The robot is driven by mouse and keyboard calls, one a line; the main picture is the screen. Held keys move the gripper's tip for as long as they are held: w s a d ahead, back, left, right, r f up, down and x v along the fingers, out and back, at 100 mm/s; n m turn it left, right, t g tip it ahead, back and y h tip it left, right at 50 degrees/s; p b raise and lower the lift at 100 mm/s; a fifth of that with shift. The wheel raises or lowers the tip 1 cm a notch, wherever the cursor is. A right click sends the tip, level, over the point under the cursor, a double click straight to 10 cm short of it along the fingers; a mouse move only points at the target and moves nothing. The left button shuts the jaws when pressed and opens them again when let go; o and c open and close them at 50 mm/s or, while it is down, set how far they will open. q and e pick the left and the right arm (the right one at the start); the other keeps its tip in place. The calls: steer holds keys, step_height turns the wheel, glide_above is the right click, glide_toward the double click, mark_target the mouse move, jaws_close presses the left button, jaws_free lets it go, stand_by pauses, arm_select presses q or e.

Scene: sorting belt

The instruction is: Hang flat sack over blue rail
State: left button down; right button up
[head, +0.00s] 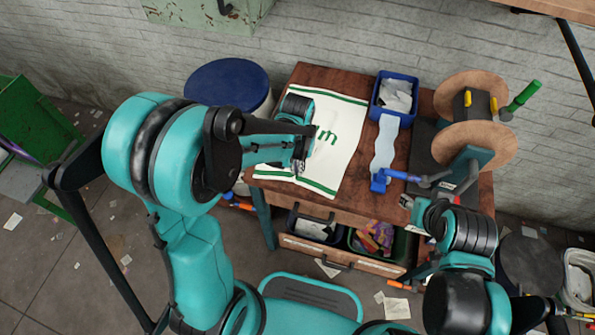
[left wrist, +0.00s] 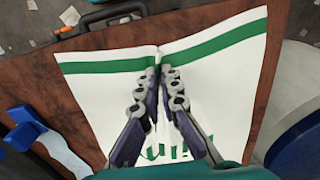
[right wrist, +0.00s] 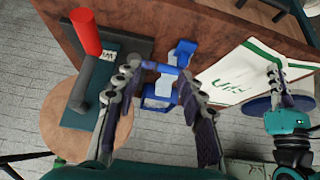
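The flat sack (head: 345,125), white with green stripes and green lettering, lies on the brown table. It also shows in the left wrist view (left wrist: 95,85) and at the right in the right wrist view (right wrist: 235,80). My left gripper (head: 299,168) is at the sack's near edge. Its fingers (left wrist: 165,72) are close together, with a small fold of striped cloth between the tips. My right gripper (right wrist: 158,75) is open, its fingers wide apart around the sight of a blue handled tool (right wrist: 160,68). Contact with it is unclear. I cannot make out a blue rail for certain.
A blue bin (head: 395,92) with pale contents stands at the table's back. A spool stand with round wooden discs (head: 470,145) is at the right. An open drawer (head: 335,250) holds bins below. A blue-topped drum (head: 228,84) stands left of the table.

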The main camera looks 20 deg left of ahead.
arm_select(q)
step_height(320, 180, up, 14)
steer(key=p, duration=0.9)
steer(key=shift+f+p, duration=0.25)
steer(key=shift+p, duration=0.1)
steer(key=shift+r, duration=0.1)
steer(key=s+r+p, duration=0.4)
steer(key=r+p, duration=0.5)
steer(key=r, duration=0.1)
steer(key=s+r+p, duration=0.4)
steer(key=r+p, duration=0.5)
steer(key=r, duration=0.2)
steer(key=s+r+p, duration=0.4)
steer(key=r+p, duration=0.6)
steer(key=shift+a+r, duration=0.2)
steer(key=shift+r, duration=0.2)
